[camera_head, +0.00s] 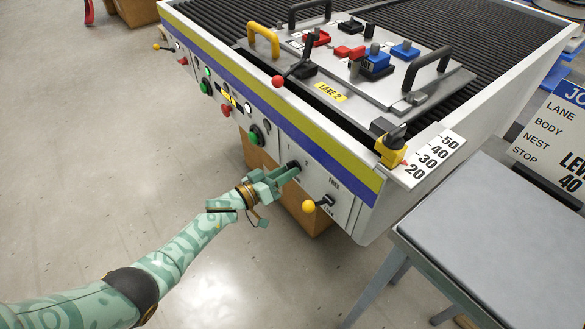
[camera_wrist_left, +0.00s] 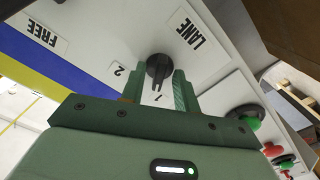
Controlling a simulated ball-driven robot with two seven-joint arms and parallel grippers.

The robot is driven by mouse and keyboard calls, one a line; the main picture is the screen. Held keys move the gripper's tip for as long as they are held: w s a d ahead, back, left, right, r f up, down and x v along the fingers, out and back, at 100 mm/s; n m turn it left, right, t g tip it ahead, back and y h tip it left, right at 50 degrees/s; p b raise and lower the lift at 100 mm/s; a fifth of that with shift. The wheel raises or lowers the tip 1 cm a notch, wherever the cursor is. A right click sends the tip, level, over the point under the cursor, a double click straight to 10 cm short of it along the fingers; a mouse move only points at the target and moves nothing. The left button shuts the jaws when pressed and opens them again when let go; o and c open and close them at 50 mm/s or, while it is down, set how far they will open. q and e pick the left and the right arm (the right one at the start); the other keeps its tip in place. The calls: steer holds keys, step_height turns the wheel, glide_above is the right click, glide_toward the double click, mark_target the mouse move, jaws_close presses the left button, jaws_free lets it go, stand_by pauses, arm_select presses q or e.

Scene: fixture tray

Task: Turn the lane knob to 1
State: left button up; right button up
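The lane knob (camera_wrist_left: 158,68) is a small black rotary knob on the white front panel. In the left wrist view it sits below the upside-down LANE label (camera_wrist_left: 188,30), with marks 2 (camera_wrist_left: 118,70) and 1 (camera_wrist_left: 158,98) beside it. Its narrow grip looks turned toward the 1 side, but I cannot read its pointer surely. My left gripper (camera_wrist_left: 158,88) is at the panel, with its green fingers apart on either side of the knob, not visibly clamped on it. In the head view the left gripper (camera_head: 288,176) largely covers the knob. My right gripper is not in view.
A yellow-balled lever (camera_head: 309,206) under the FREE label is just right of the gripper. A green button (camera_head: 255,134) and red button (camera_head: 226,110) are to the left. The fixture tray (camera_head: 425,90) marked LANE 2 lies above. A grey table (camera_head: 500,215) stands at right.

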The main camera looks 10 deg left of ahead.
arm_select(q)
steer(key=p+v, duration=0.2)
steer(key=v, duration=0.3)
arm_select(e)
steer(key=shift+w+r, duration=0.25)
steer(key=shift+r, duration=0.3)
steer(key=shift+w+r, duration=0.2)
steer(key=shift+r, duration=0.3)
